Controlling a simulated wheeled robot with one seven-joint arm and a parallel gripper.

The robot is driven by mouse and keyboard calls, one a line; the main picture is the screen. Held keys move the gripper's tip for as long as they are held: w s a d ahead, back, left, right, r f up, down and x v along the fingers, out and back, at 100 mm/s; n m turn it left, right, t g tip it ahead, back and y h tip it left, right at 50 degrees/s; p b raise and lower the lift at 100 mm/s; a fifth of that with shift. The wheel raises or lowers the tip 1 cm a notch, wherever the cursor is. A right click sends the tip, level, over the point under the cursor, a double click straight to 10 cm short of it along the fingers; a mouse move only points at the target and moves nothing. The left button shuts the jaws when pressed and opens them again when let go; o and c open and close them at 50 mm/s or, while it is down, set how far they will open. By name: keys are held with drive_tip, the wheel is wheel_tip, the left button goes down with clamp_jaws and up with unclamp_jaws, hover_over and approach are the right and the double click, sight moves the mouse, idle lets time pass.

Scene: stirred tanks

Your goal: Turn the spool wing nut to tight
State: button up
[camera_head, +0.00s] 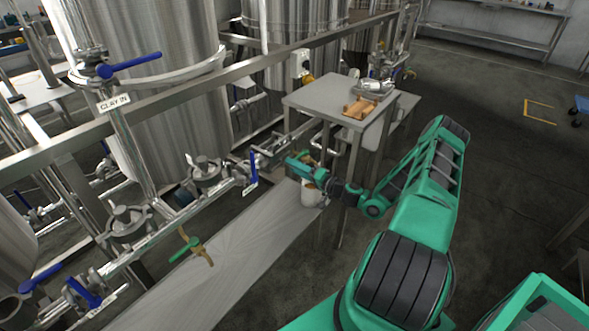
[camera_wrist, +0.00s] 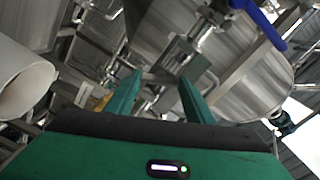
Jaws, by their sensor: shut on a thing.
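My gripper (camera_head: 294,160) is at the pipe line beside the small steel table, at the right end of the row of clamps and valves. Its green fingers also show in the wrist view (camera_wrist: 157,84), with a gap between them. A small grey metal part, the spool wing nut (camera_wrist: 155,78), appears between the fingertips. The gripper is shut on it. The nut's exact angle and how tight it sits are too small to tell. In the head view the nut is hidden by the gripper. The spool pipe (camera_head: 271,152) runs just left and behind the fingers.
The floor at right is open.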

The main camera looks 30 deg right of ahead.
drive_tip(key=m, duration=0.5)
drive_tip(key=shift+d+f, duration=0.1)
drive_tip(key=shift+d, duration=0.25)
drive_tip(key=shift+m, duration=0.4)
drive_tip(key=o, duration=1.1)
drive_tip(key=shift+a+f, duration=0.1)
drive_tip(key=shift+c, duration=0.2)
drive_tip(key=shift+a, duration=0.1)
drive_tip(key=v, duration=1)
drive_tip(key=shift+s, duration=0.4)
